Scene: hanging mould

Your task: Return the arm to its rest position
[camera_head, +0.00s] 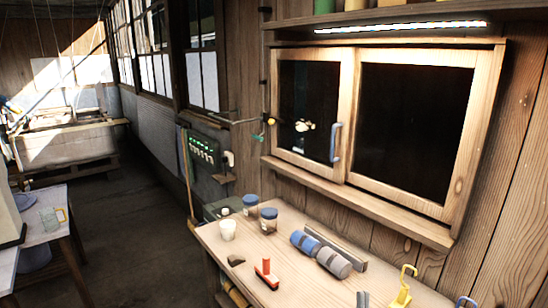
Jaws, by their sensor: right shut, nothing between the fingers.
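My right gripper (362,299) shows only as small dark blue-grey fingertips at the bottom edge of the head view, just in front of the wooden workbench's near part. The fingertips are together with nothing seen between them. The rest of my right arm is out of the picture. My left gripper and left arm are not in view.
The workbench (290,250) holds a blue-grey roll (322,254), a red-handled tool (266,273), a white cup (228,229), jars (269,220) and a yellow hook-topped piece (402,288). A sliding window cabinet (400,180) is behind. Floor (130,240) at left is clear.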

